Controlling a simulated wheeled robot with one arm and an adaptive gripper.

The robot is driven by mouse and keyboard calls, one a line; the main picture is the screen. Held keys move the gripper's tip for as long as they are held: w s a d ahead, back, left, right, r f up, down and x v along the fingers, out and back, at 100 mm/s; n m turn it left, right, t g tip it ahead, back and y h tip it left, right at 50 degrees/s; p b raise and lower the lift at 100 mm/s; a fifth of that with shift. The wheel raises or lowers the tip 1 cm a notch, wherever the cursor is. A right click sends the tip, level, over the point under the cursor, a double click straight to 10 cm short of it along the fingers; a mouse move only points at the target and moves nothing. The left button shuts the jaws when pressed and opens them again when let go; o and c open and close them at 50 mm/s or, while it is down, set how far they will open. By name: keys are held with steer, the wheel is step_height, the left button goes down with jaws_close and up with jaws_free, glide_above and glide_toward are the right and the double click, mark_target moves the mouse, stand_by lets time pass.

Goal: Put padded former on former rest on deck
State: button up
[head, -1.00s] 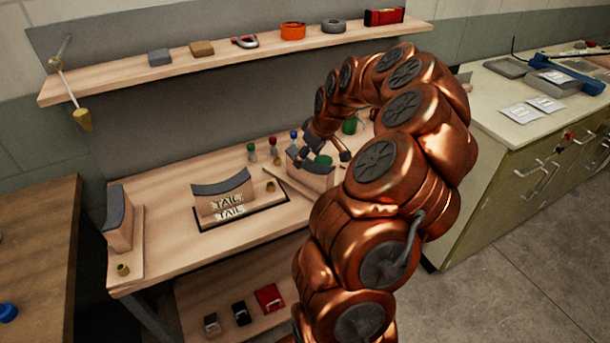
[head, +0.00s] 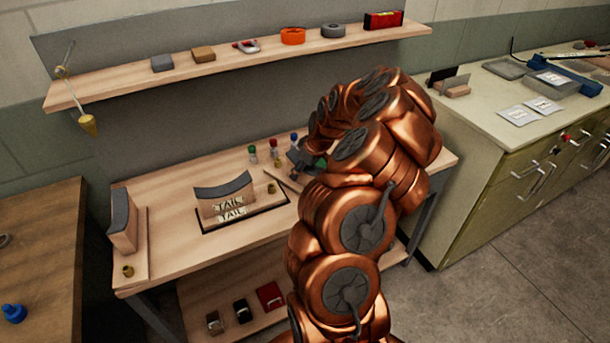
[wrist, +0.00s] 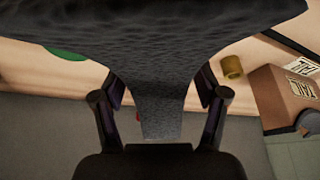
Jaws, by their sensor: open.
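In the wrist view a dark grey padded surface (wrist: 160,60), likely a padded former's top, fills the upper part and narrows down between my fingers. My gripper (wrist: 160,105) is open, with a finger on each side of this narrow part; contact is unclear. In the head view my gripper (head: 302,156) is at the deck's back right, mostly hidden by my arm. A wooden former with a curved grey pad and a TAIL label (head: 222,205) stands in a dark outline on the deck (head: 170,265). Another padded block (head: 122,222) stands at the left end. I cannot tell which part is the former rest.
Small bottles (head: 252,152) and brass pieces (head: 271,188) stand on the deck near my gripper. A shelf (head: 230,68) with several small items hangs above, a plumb bob (head: 87,124) at its left. A cabinet (head: 500,140) stands right. The deck's front left is clear.

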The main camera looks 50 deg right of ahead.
steer(key=shift+w+f, duration=0.15)
steer(key=shift+f, duration=0.2)
jaws_close()
stand_by(0.4)
